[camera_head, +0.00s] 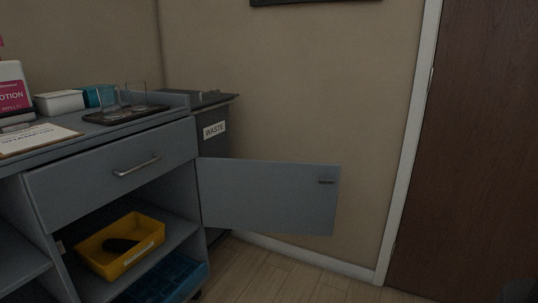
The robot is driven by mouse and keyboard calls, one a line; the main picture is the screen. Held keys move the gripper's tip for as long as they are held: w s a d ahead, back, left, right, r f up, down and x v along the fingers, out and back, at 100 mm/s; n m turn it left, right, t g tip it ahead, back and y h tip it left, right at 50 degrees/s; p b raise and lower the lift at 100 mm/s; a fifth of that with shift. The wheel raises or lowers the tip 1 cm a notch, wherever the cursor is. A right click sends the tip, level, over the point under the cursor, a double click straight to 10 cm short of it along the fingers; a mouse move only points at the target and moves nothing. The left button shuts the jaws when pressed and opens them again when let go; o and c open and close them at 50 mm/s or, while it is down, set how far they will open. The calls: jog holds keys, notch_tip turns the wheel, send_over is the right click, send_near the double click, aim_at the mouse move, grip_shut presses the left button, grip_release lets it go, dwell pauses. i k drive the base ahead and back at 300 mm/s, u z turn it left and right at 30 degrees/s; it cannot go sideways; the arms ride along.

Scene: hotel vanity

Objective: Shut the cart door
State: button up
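The cart (110,172) is grey-blue and stands at the left. Its door (270,196) stands wide open, swung out to the right from the cart's right front edge. A small dark handle (326,182) sits near the door's upper free corner. The open compartment shows a yellow bin (146,262) with a dark item in it, on a shelf. A blue crate (181,276) lies below it. My gripper is not in view.
A dark waste bin (215,147) labelled WASTE stands behind the door against the wall. A drawer with a metal handle (136,166) is above the compartment. The cart top holds a tray (125,116) with glasses, boxes, a lotion bottle (11,90) and a clipboard (36,139). Wooden floor (290,280) in front of the door looks clear.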

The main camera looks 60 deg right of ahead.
aim_at(266, 196)
jog(key=u, duration=2.2)
jog(key=k, duration=1.2)
jog(key=z, duration=2)
jog(key=i, duration=0.5)
jog(key=z, duration=0.05)
